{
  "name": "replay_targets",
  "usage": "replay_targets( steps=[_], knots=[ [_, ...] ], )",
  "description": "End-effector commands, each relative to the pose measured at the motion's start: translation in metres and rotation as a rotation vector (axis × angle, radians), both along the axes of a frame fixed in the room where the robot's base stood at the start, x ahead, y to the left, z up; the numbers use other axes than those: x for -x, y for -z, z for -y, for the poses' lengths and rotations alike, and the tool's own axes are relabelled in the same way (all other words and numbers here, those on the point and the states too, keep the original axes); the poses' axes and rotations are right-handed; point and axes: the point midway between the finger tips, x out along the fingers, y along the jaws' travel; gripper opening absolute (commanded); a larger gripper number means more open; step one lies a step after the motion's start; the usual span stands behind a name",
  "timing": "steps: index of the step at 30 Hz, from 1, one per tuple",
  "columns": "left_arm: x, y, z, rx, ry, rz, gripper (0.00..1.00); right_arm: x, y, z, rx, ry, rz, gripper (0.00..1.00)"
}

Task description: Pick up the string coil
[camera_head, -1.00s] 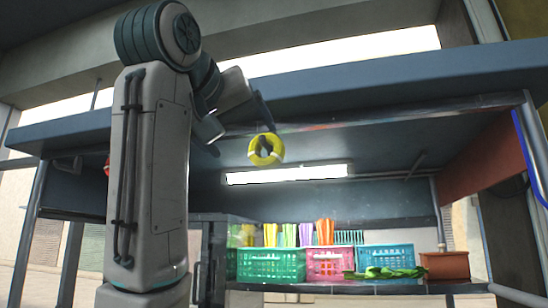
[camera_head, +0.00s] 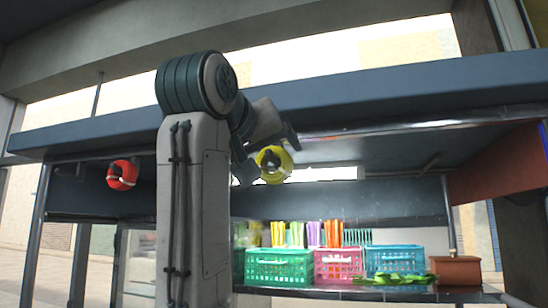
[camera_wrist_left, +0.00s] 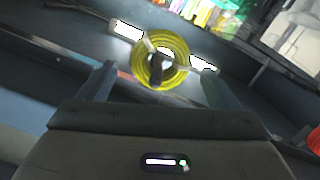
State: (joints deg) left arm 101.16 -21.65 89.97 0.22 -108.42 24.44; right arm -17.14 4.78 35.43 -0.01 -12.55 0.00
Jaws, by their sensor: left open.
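A yellow string coil (camera_head: 273,166) hangs below the edge of the dark canopy in the head view. It also shows in the left wrist view (camera_wrist_left: 177,50) as a ring, with a dark peg-like piece across its centre. My left gripper (camera_head: 266,152) is open at the coil, its fingers on either side of it in the picture. In the wrist view the coil appears between and beyond the fingertips, and I cannot tell whether they touch it. A red coil (camera_head: 123,174) hangs farther left. My right gripper is not in view.
The canopy edge (camera_head: 400,91) runs just above the gripper. Below stand a green basket (camera_head: 280,268), a pink basket (camera_head: 338,264), a blue basket (camera_head: 395,259) and a brown box (camera_head: 457,270) on a shelf. The space right of the yellow coil is open.

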Motion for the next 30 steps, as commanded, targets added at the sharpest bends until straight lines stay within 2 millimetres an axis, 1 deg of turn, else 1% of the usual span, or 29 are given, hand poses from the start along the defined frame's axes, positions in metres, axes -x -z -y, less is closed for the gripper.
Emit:
replay_targets(
  steps=[1,3,7,10,16,17,18,20,21,24,30],
  knots=[
    [-0.008,-0.003,0.003,0.0,0.001,-0.005,0.85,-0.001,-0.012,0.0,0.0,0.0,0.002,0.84],
    [-0.016,-0.001,0.007,0.0,0.003,-0.004,0.85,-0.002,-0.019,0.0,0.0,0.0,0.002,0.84],
    [-0.031,0.003,0.012,0.0,0.001,-0.004,0.85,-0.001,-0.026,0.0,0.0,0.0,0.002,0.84],
    [-0.036,0.005,0.013,0.001,0.001,-0.001,0.85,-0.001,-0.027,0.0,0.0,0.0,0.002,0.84],
    [-0.036,0.006,0.014,0.0,0.001,0.0,0.85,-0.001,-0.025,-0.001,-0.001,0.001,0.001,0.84],
    [-0.036,0.006,0.014,0.0,0.001,0.0,0.81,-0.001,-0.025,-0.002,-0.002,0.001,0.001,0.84],
    [-0.036,0.006,0.014,0.0,0.001,0.0,0.73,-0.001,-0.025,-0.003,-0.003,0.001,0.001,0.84],
    [-0.036,0.006,0.014,0.0,0.001,0.0,0.61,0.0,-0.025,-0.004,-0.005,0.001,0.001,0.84],
    [-0.036,0.006,0.014,0.0,0.001,0.0,0.53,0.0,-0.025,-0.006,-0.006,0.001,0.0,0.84],
    [-0.036,0.006,0.013,0.0,0.001,0.0,0.36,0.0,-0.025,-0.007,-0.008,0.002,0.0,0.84],
    [-0.036,0.006,0.013,0.0,0.001,0.0,0.36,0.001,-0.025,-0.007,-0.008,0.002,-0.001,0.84]
  ],
)
